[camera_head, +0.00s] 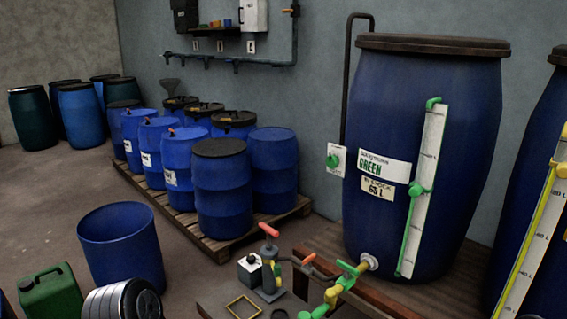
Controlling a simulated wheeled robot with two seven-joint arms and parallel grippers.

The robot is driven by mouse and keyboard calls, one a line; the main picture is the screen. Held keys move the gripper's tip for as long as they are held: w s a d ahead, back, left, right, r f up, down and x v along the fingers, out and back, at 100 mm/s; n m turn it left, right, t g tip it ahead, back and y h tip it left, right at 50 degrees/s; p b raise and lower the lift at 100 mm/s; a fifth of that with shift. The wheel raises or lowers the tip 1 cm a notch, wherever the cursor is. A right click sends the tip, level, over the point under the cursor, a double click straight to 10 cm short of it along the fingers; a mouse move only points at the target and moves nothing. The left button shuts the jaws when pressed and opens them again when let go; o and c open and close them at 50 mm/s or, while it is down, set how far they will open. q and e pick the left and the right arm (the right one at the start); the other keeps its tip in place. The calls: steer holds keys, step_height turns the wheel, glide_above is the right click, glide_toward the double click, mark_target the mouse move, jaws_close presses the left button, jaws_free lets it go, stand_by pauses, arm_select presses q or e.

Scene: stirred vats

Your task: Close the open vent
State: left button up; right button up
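A large blue vat (460,200) with a dark lid stands right of centre, labelled GREEN. A white scale strip (425,180) with a green tube runs down its front, with a green fitting (433,101) at its top and a green clamp-like knob (418,189) midway. A green knob on a white plate (336,160) is beside the vat near a dark pipe. A green-handled valve (346,270) is at the vat's foot. I cannot tell which part is the vent or whether it is open. Neither of my grippers is in view.
A grey hand pump with a red handle (269,231) stands low in the middle. Blue drums (221,190) crowd a wooden pallet (232,240). An open blue tub (120,245), green jerrycan (50,295) and metal drum (122,300) are lower left. Another vat (545,250) is at right.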

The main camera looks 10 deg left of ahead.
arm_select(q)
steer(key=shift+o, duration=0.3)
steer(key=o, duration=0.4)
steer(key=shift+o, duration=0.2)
